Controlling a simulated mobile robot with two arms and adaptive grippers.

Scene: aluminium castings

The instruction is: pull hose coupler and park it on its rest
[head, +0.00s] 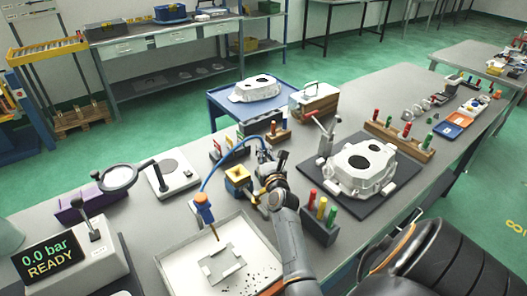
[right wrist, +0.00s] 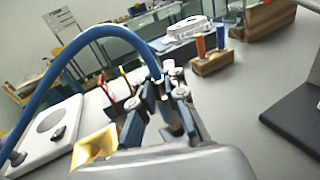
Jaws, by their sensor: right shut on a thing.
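My right gripper (head: 266,160) is over the middle of the bench, shut on the hose coupler (right wrist: 166,88) at the end of a blue hose (head: 228,152). In the right wrist view the blue hose (right wrist: 88,37) arcs from the lower left up to the fingers. The fingers hide much of the coupler. I cannot tell which fixture is the coupler's rest. My left gripper is not in view.
A display (head: 47,258) reads 0.0 bar READY. A white tray (head: 170,268) with a blue-handled tool (head: 203,208) is front left. A casting (head: 358,165) on a dark mat and a block of coloured handles (head: 319,222) stand to the right. A magnifier (head: 120,177) is left.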

